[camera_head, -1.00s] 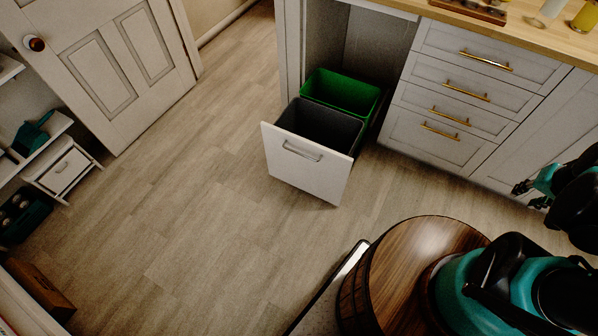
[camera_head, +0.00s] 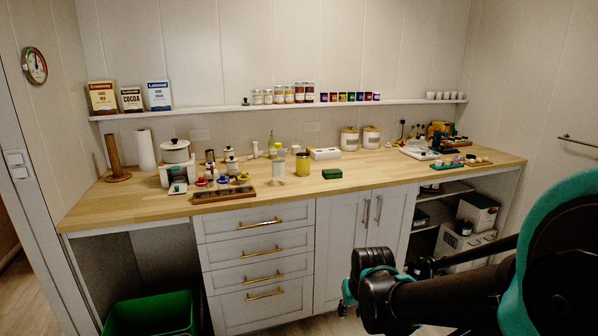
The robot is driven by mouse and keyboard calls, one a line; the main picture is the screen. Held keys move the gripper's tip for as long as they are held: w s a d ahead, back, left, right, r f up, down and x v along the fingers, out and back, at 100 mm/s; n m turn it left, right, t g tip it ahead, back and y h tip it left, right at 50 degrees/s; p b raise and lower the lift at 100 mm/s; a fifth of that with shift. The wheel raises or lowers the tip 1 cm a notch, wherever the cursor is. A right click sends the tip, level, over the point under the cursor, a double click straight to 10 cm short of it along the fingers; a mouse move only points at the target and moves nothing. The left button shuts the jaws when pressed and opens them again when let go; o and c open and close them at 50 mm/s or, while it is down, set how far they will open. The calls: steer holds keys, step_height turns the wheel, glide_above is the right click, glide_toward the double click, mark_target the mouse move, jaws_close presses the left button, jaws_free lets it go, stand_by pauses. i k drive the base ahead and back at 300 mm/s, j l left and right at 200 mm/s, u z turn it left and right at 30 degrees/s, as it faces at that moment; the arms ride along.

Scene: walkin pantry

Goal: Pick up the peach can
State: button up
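A yellow can-like container (camera_head: 302,165) stands upright on the wooden counter, right of a pale clear jar (camera_head: 277,168). Its label is too small to read, so I cannot confirm that it is the peach can. My gripper (camera_head: 347,292) is low in front of the cabinet doors, below the counter and well apart from the container. Its fingers are mostly hidden behind the dark end of my arm, so I cannot see whether they are open or shut.
The wooden counter (camera_head: 356,182) holds a dark wooden tray (camera_head: 224,194), a green box (camera_head: 332,174), white canisters (camera_head: 349,139) and several small items. A wall shelf (camera_head: 210,111) with jars and boxes runs above. A green bin (camera_head: 150,316) is at lower left.

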mark_target(303, 159)
steer(key=i+l+u, duration=0.1)
steer(key=i+l, duration=0.15)
steer(key=i, duration=0.25)
steer(key=i+l+u, duration=0.15)
steer(key=i+l, duration=0.2)
steer(key=i, duration=0.15)
